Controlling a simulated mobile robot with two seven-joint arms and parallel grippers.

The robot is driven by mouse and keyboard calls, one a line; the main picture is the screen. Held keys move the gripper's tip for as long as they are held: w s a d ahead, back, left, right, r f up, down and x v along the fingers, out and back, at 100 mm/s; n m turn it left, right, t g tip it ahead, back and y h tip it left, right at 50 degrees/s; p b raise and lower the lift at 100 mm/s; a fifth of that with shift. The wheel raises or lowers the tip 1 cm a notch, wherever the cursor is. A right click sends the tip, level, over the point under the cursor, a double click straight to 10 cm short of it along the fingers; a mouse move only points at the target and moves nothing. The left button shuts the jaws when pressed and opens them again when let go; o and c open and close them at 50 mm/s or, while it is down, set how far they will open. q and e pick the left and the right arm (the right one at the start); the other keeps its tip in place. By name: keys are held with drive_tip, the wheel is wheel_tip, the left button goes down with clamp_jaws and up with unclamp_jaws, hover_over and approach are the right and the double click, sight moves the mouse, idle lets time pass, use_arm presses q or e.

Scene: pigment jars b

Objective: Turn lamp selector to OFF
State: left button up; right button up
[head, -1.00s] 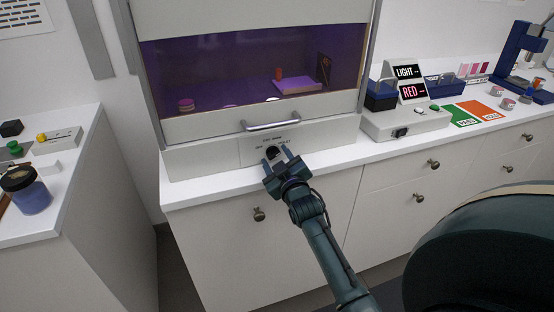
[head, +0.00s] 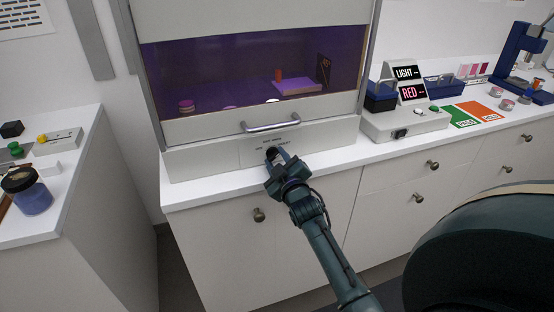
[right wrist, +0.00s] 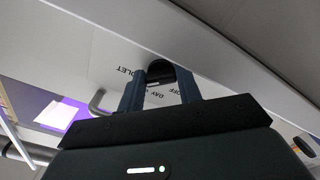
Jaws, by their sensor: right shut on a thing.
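The lamp selector is a dark round knob (head: 271,153) on the front panel below the hood's sash. It also shows in the right wrist view (right wrist: 160,71), with printed labels around it; "OFF", "DAY" and part of "VIOLET" are readable. My right gripper (head: 278,155) is shut on the knob, one finger on each side. In the right wrist view the gripper (right wrist: 161,88) reaches up to the panel. The knob's pointer direction is hidden. Violet light fills the hood (head: 235,75). My left gripper is not in view.
A horizontal handle (head: 272,126) sits just above the panel. The white counter edge (head: 235,189) runs below. A box with a switch (head: 405,124) and lit signs stands to the right. Jars and a button box are on the left counter.

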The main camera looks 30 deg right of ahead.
drive_tip(key=n, duration=0.5)
drive_tip(key=shift+r+n, duration=0.1)
drive_tip(key=shift+n, duration=0.2)
drive_tip(key=n, duration=0.5)
drive_tip(key=shift+d+r, duration=0.1)
drive_tip(key=n, duration=0.5)
drive_tip(key=shift+r+n+p, duration=0.1)
drive_tip(key=shift+n+p, duration=0.2)
drive_tip(key=shift+n, duration=0.1)
drive_tip(key=n+p, duration=0.1)
drive_tip(key=n, duration=0.4)
drive_tip(key=shift+r, duration=0.1)
drive_tip(key=shift+n, duration=0.4)
drive_tip(key=o, duration=1)
